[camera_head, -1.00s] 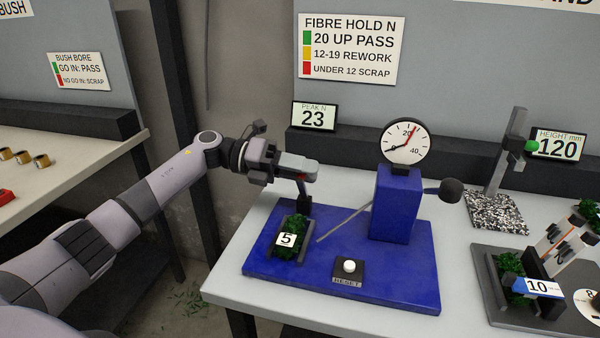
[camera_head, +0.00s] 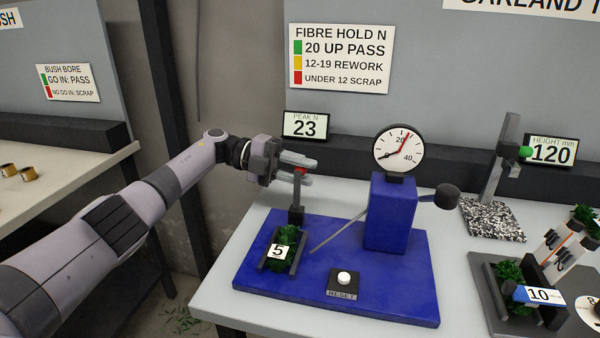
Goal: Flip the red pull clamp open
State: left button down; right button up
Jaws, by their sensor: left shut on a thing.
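My left gripper (camera_head: 299,176) comes in from the left and is shut on the red pull clamp (camera_head: 300,171), of which a small red part shows between the fingers. The clamp's dark post (camera_head: 296,205) stands below the fingers, at the back left of the blue base plate (camera_head: 330,304). A green fibre piece with a white "5" tag (camera_head: 278,252) lies in a dark holder just in front of the post. The fingers hide most of the clamp. My right gripper is not in view.
A blue gauge block (camera_head: 390,215) with a dial and a black-knobbed lever (camera_head: 447,196) stands right of the clamp. A RESET button (camera_head: 344,279) is at the front. A "PEAK N 23" display (camera_head: 305,125) stands behind. A tray with a "10" tag (camera_head: 539,295) is at the right.

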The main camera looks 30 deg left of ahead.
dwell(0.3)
pick_arm(q)
jog(key=c, duration=1)
grip_release()
jog(key=shift+w, duration=0.1)
jog(key=b+v, duration=0.2)
jog(key=v, duration=0.5)
jog(key=shift+a, duration=0.1)
